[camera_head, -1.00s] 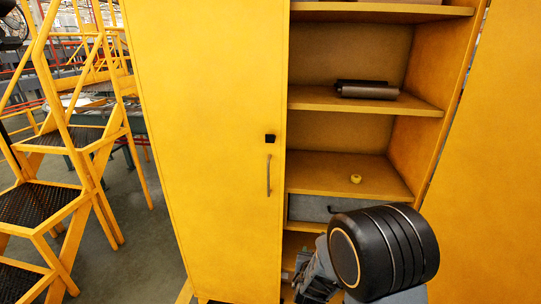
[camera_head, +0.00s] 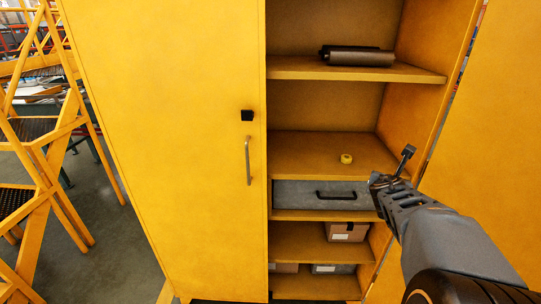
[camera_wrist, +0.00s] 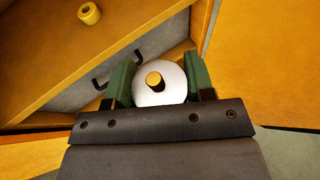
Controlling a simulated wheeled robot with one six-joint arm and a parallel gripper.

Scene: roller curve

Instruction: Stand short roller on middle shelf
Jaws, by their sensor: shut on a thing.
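My gripper (camera_head: 384,181) is in front of the open cabinet, at the right end of the grey drawer in the head view. In the wrist view its green fingers (camera_wrist: 160,88) are shut on the short roller (camera_wrist: 145,94), seen end-on as a white disc with a brass-coloured centre. The roller's length is hidden behind that end, and I cannot make it out clearly in the head view. The shelf with a small yellow roll (camera_head: 346,158) is the middle shelf (camera_head: 310,150); most of it is bare. The roll also shows in the wrist view (camera_wrist: 89,13).
A grey drawer (camera_head: 300,195) with a black handle sits below the middle shelf. Boxes (camera_head: 347,232) stand lower down. A closed yellow door (camera_head: 165,150) is left, another yellow panel (camera_head: 490,130) right.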

